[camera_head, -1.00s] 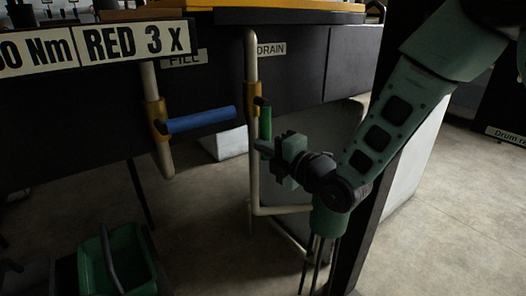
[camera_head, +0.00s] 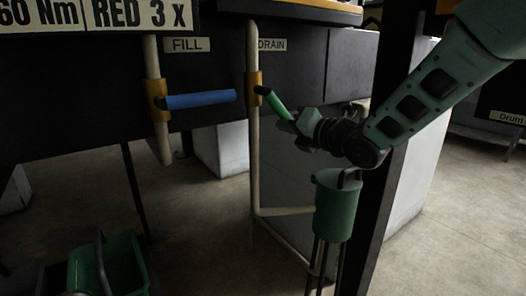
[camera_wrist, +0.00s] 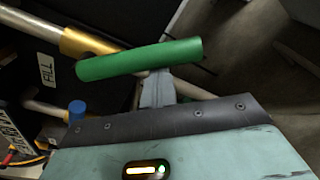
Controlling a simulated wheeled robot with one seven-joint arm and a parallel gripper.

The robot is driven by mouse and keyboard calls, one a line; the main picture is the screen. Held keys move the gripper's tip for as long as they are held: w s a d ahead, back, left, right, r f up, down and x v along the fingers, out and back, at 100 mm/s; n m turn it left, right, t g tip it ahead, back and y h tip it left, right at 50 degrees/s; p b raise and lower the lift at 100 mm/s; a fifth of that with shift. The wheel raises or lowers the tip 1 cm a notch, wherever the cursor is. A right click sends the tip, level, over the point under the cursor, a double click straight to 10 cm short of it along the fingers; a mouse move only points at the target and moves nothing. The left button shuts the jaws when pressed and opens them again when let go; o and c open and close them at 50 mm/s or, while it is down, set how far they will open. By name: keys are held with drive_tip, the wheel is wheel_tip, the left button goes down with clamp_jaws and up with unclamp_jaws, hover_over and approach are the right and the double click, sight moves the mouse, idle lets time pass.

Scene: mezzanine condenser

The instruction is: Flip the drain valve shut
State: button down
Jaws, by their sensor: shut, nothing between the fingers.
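The drain valve has a green lever (camera_head: 276,103) on a brass body (camera_head: 255,84), mounted on a pale vertical pipe under the DRAIN label (camera_head: 272,45). The lever slants down and to the right from the body. My gripper (camera_head: 289,125) is shut and empty at the lever's lower end. In the wrist view the green lever (camera_wrist: 140,60) crosses in front of my gripper's grey fingers (camera_wrist: 158,88), with the brass body (camera_wrist: 88,43) at its left end. The fingers appear against or very close to the lever; contact is unclear.
A green cylinder (camera_head: 338,205) on dark legs stands below my arm. A dark post (camera_head: 377,205) stands right of it. A green bucket (camera_head: 125,262) is at lower left.

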drive_tip(key=w+d+r+n+h+b, duration=0.1)
drive_tip(key=w+d+r+n+b, duration=0.1)
drive_tip(key=d+r+n+b, duration=0.2)
drive_tip(key=shift+w+r+n+t+h+b, duration=0.35)
drive_tip(key=shift+r+n+b, duration=0.95)
drive_tip(key=shift+n+b, duration=1.3)
wheel_tip(320, 180, down, 5)
drive_tip(key=b, duration=0.5)
drive_tip(key=r+p+v, duration=0.1)
drive_tip(key=v, duration=0.8)
drive_tip(key=shift+m+p, duration=0.3)
drive_tip(key=shift+p, duration=0.05)
drive_tip(key=shift+s+d+r, duration=0.1)
